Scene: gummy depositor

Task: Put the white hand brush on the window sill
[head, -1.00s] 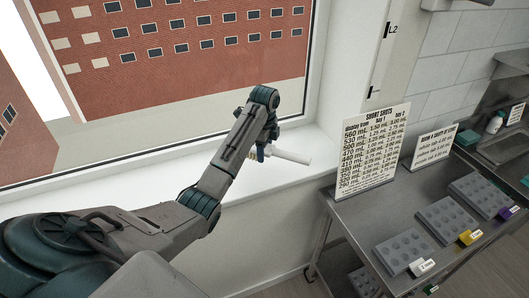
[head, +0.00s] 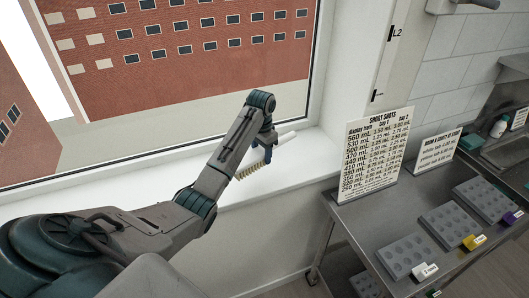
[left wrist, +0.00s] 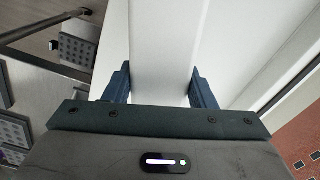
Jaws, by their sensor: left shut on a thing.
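The white hand brush (head: 284,138) is in my left gripper (head: 267,150) in the head view. Its handle points up and right toward the window. Its pale bristles (head: 250,172) show at the lower left, partly behind my arm. The brush is over the white window sill (head: 300,168); I cannot tell whether it touches it. In the left wrist view the two dark fingers (left wrist: 162,90) stand apart, with white between them. Brush and sill are hard to tell apart there. My right gripper is not in view.
The window frame (head: 312,80) rises behind the sill. A steel table (head: 365,222) at the right carries a text sign (head: 372,155), a smaller sign (head: 437,152) and grey moulds (head: 405,255). The sill is otherwise clear.

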